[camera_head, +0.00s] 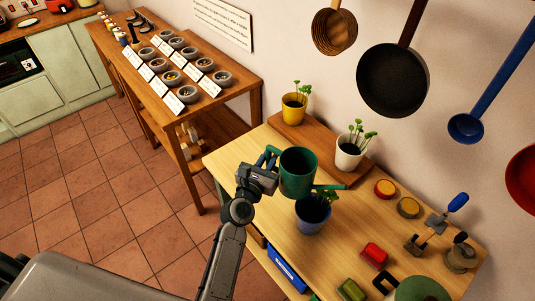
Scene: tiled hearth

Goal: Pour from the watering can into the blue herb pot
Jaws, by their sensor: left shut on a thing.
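My left gripper (268,166) is shut on the handle of the green watering can (298,174). The can is held above the wooden table, its open top facing the camera. Its spout reaches right, over the leaves of the plant in the blue herb pot (312,219). The pot stands upright on the table, just below and in front of the can. The can and leaves hide part of the pot's rim. I see no water stream, and cannot tell how far the can is tilted. My right gripper is not in view.
A yellow pot (293,112) and a white pot (349,154) with plants stand on a raised board behind. Red (374,254) and green (351,290) blocks, round tins and a blue-handled trowel (457,203) lie to the right. Pans hang above.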

